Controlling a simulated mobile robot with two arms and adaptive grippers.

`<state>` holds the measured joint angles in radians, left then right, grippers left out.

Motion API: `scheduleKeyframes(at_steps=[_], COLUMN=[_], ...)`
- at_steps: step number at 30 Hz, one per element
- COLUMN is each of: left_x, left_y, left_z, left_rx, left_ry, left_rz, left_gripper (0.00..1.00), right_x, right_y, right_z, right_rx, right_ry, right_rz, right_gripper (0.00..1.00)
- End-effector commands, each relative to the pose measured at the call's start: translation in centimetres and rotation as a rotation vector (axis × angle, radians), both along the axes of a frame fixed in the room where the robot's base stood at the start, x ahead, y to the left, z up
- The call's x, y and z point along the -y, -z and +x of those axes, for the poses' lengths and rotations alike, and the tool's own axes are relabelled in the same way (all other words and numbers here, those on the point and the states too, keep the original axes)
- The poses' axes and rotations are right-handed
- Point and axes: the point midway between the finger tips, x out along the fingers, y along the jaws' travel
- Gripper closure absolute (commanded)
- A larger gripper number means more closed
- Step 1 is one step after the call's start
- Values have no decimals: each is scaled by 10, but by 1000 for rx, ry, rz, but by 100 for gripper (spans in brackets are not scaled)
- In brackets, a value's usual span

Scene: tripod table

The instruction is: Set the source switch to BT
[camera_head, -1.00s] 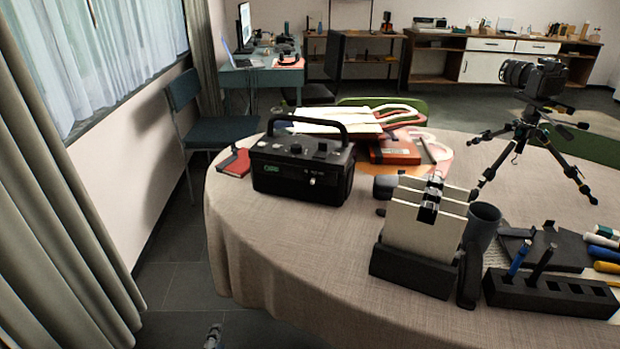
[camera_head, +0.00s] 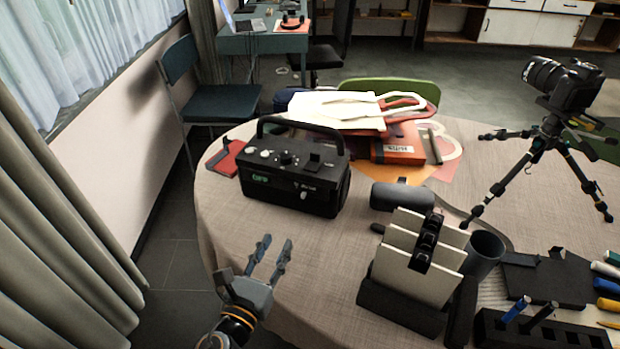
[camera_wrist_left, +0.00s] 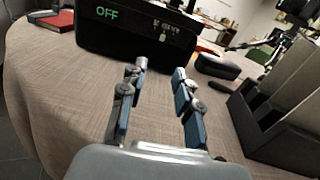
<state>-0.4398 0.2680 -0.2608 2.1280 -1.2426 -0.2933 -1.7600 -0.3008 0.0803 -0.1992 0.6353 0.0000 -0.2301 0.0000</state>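The black radio-like box (camera_head: 290,170) with a carry handle stands on the round table, with several knobs on top. Its front has a green display (camera_head: 260,179), which reads OFF in the wrist view (camera_wrist_left: 107,12). A small pale lever switch (camera_head: 303,195) sits right of the display under small white lettering that I cannot read; its setting is unclear. My left gripper (camera_head: 274,252) is open and empty, in front of and below the box at the table's near left edge. In the wrist view its fingers (camera_wrist_left: 160,76) point at the box's front, apart from it. My right gripper is not in view.
A file holder (camera_head: 400,305) with pale folders, a dark cup (camera_head: 484,252) and a dark grey rounded object (camera_head: 402,196) stand right of the box. A red notebook (camera_head: 228,158) lies left of it. A camera tripod (camera_head: 545,140) stands farther right. Cloth before the box is clear.

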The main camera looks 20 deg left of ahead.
Motion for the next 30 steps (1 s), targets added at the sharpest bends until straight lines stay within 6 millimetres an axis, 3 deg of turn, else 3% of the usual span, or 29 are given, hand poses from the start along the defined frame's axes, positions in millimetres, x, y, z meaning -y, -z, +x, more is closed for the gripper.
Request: scheduleKeyframes(at_steps=[8, 21, 30], left_x=[4, 11, 13], left_y=[-3, -2, 0], left_z=[17, 106, 136], left_rx=[6, 6, 5], left_ry=[12, 11, 10], left_rz=[28, 25, 25], left_gripper=[68, 68, 68], right_x=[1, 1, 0], right_y=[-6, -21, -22], right_z=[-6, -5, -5], right_rx=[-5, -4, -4], right_ry=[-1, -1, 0], right_rz=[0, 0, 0], right_gripper=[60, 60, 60])
